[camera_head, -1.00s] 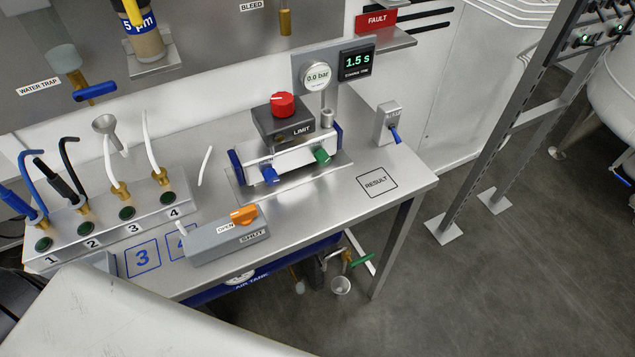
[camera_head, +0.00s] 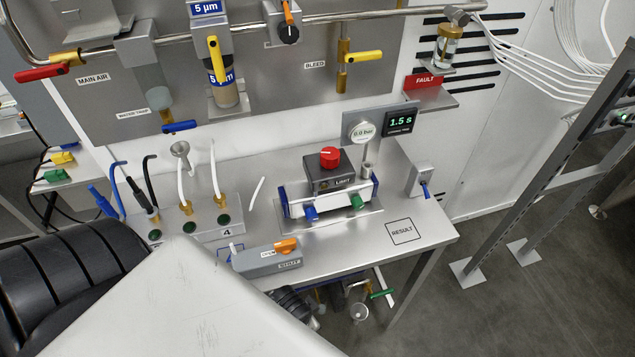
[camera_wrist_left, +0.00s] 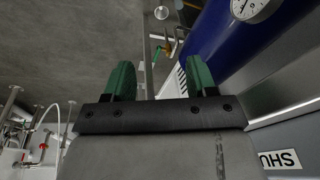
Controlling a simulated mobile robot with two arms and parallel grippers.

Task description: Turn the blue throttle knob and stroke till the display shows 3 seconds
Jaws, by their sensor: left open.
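The blue throttle knob (camera_head: 311,213) is on the front left of the valve block (camera_head: 330,192), with a green knob (camera_head: 357,202) to its right. The display (camera_head: 400,122) behind it reads 1.5 s. The pressure gauge (camera_head: 362,131) beside it reads 0.0 bar. My left gripper (camera_wrist_left: 158,80) shows in the left wrist view with two green fingers apart and nothing between them. It is beside the blue air tank (camera_wrist_left: 225,40), away from the blue knob. In the head view its fingers are hidden behind my pale arm. My right gripper is not in view.
A grey block with an orange lever (camera_head: 285,246) stands at the bench front. A blue toggle (camera_head: 426,190) is at the right. Tubes and numbered ports line the left. The RESULT square (camera_head: 403,231) is clear.

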